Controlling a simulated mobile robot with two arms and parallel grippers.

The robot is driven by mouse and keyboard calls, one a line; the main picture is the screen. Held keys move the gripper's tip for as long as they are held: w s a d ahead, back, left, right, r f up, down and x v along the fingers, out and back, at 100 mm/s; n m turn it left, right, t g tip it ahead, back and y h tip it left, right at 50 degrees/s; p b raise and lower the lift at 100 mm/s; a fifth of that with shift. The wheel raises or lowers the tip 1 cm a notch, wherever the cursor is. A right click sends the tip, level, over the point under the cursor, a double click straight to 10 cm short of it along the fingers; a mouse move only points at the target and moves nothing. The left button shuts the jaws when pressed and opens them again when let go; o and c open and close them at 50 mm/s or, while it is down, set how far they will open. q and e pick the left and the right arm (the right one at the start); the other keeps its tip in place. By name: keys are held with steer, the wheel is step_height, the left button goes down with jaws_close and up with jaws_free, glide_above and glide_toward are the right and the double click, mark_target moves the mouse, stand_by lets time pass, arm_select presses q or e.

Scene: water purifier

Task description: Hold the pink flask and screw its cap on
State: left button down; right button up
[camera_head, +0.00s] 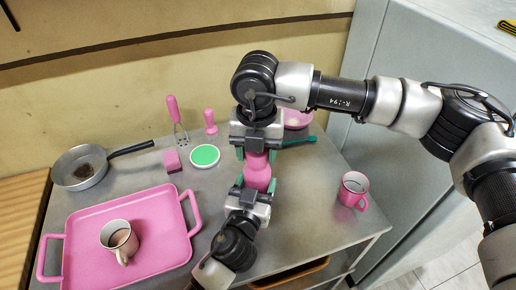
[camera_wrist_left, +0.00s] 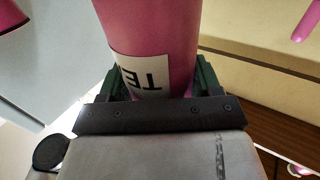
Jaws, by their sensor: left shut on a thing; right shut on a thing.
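The pink flask (camera_head: 258,177) stands between my two grippers over the metal table, and it fills the middle of the left wrist view (camera_wrist_left: 150,40) with a white lettered label. My left gripper (camera_head: 256,190) is shut around its lower body, a green finger on each side. My right gripper (camera_head: 256,154) comes down from above and is shut at the flask's top end. The cap is mostly hidden between the right fingers. I cannot tell whether cap and flask are fully joined.
A pink tray (camera_head: 165,211) with a mug (camera_head: 116,237) is at left, and a pan (camera_head: 82,168) behind it. A green-topped round dish (camera_head: 205,156) is left of the grippers. A pink mug (camera_head: 353,190) stands near the table's right edge.

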steer(key=shift+m, duration=0.8)
steer(key=o, duration=0.9)
steer(key=shift+r, duration=2.25)
steer(key=shift+c, duration=0.4)
